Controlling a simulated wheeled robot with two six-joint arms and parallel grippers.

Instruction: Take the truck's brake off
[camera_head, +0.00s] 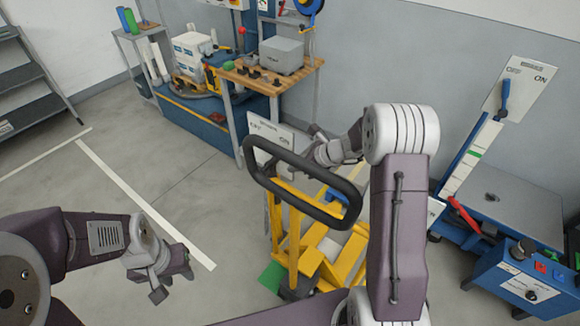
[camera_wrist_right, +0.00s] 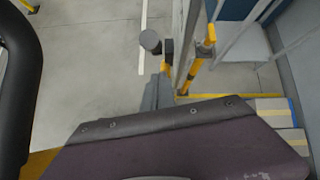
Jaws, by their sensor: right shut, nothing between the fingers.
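The truck is a yellow pallet truck (camera_head: 345,262) with a black loop handle (camera_head: 262,180), in the middle of the head view. The handle also fills the left edge of the right wrist view (camera_wrist_right: 18,85). A white plate with lettering (camera_head: 268,136) stands behind the handle. My right gripper (camera_head: 314,132) is beyond the handle, close to this plate, shut and empty. In the right wrist view, a grey round knob (camera_wrist_right: 151,40) shows just beyond my grey fingers (camera_wrist_right: 158,92); I cannot tell whether they touch. My left gripper (camera_head: 174,285) hangs open and empty over the floor.
A wooden-topped bench (camera_head: 262,78) with a grey box stands behind the truck. The floor at left is clear, with white lines.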

